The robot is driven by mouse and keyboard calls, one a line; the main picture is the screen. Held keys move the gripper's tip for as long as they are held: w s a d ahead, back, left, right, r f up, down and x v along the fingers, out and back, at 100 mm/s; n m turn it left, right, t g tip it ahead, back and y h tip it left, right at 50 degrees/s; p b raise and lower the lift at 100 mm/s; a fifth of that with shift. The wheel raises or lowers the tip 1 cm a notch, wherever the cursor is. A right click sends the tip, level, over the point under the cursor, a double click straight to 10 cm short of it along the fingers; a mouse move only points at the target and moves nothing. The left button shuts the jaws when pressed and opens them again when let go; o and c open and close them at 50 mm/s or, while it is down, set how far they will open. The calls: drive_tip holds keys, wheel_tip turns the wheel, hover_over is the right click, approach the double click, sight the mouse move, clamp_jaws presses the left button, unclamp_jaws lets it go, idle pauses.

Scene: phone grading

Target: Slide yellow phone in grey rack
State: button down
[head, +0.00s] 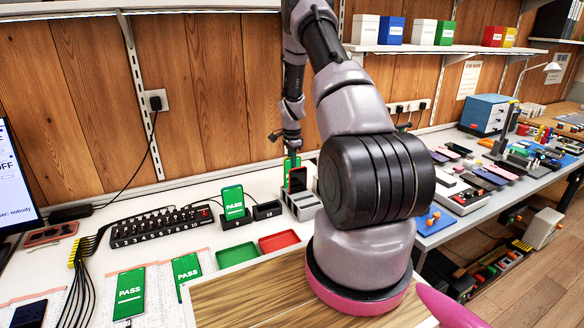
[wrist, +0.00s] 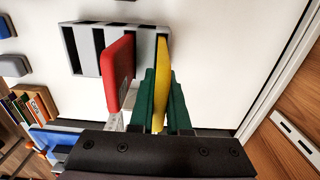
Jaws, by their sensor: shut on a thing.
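The yellow phone (wrist: 161,75) is gripped on edge between the green fingers of my gripper (wrist: 160,100) in the wrist view. Its far end overlaps the right end of the grey rack (wrist: 88,50); I cannot tell whether it is inside a slot. A red phone (wrist: 119,70) stands in the rack just left of the yellow one, with a small gap between them. In the head view my gripper (head: 291,152) points down over the rack (head: 303,207), behind the red phone (head: 297,179). The yellow phone cannot be made out there, and my arm hides the rack's right side.
A phone with a green PASS screen (head: 233,203) stands in a black holder left of the rack. Green (head: 237,254) and red (head: 279,241) trays lie in front. A numbered black strip (head: 160,227) is further left. The wall is close behind.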

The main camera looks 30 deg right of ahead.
drive_tip(key=shift+f, duration=0.15)
drive_tip(key=shift+f, duration=0.75)
drive_tip(key=c, duration=0.8)
unclamp_jaws()
drive_tip(key=shift+r, duration=3.5)
